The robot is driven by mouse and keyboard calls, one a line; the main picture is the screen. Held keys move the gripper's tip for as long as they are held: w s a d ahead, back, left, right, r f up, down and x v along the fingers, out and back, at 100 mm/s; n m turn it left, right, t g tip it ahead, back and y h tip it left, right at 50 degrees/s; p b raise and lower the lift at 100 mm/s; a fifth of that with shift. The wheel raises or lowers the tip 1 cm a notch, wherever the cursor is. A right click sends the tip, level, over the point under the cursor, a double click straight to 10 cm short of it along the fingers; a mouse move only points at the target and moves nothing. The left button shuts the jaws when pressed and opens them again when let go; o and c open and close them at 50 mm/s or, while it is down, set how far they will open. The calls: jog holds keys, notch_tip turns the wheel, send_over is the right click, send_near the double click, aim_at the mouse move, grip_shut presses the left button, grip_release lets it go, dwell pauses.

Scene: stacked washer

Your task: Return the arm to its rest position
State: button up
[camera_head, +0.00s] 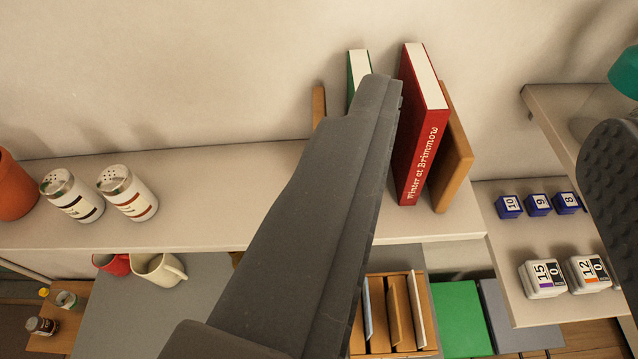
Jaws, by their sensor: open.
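My gripper (495,125) is open. One dark grey finger rises through the middle of the view, its tip overlapping the books on the shelf. The other finger, with a dimpled pad, shows at the right edge and is partly cut off. I see nothing held between them. The red book (417,130), lettered "Winter at Brimmow", stands on the shelf between the fingers in the picture. A green book (357,67) is mostly hidden behind the middle finger. I cannot tell how far the fingers are from the books.
A wooden bookend (454,150) stands beside the red book. Two shakers (127,192) and an orange pot (14,190) stand on the pale shelf (230,215). Mugs (160,268) and a wooden file box (388,350) are below. The right shelf (505,262) holds small numbered blocks (540,203).

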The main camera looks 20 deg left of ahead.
jog(key=shift+f, duration=0.15)
notch_tip(320, 180, down, 8)
jog(key=b, duration=0.7)
jog(key=shift+r+b, duration=0.25)
jog(key=shift+b, duration=0.1)
